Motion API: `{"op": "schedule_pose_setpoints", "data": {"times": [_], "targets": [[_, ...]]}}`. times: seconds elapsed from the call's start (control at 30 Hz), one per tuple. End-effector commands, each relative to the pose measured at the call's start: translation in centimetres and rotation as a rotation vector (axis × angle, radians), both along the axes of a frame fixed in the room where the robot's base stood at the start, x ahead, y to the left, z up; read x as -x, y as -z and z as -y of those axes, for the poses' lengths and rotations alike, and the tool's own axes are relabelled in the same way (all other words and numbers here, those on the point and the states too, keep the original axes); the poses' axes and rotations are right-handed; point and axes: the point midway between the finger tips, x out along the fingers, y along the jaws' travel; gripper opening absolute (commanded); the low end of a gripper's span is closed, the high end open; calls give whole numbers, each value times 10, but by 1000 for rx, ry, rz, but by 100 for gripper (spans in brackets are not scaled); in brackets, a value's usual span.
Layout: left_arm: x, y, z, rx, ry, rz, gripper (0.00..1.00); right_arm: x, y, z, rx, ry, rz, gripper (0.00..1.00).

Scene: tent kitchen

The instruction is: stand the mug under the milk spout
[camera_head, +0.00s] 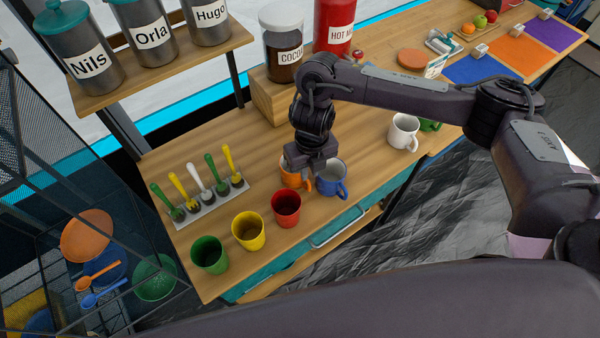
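My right gripper (311,173) points down at the counter, over an orange mug (291,179) and a blue mug (334,188). It covers part of the orange mug, and I cannot tell whether its fingers grip a mug. A white mug (403,132) stands further right, and a green mug (430,125) shows partly behind my arm. A red dispenser (335,22), its label partly readable as "HOT M", stands at the back. My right arm hides its lower part, and I see no spout. My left gripper is out of view.
Green (209,255), yellow (248,231) and red (286,209) cups line the counter's front left. A spoon rack (209,202) stands behind them. A cocoa jar (283,45) sits on a wooden block (265,98). Labelled canisters (150,35) stand on a raised shelf (165,70).

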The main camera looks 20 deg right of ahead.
Motion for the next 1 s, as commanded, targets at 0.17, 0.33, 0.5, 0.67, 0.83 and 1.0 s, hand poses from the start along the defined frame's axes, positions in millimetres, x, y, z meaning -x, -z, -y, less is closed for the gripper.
{"op": "schedule_pose_setpoints", "data": {"times": [0.17,0.33,0.5,0.67,0.83,1.0], "targets": [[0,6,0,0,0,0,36,2,22,0,-1,1,-5,16],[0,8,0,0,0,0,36,3,38,1,0,2,-6,16],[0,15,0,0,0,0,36,4,63,1,-2,2,-6,16],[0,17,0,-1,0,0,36,3,74,2,0,1,-2,16],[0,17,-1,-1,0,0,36,2,74,2,0,0,0,16],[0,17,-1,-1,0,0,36,2,74,2,0,1,0,1]]}}
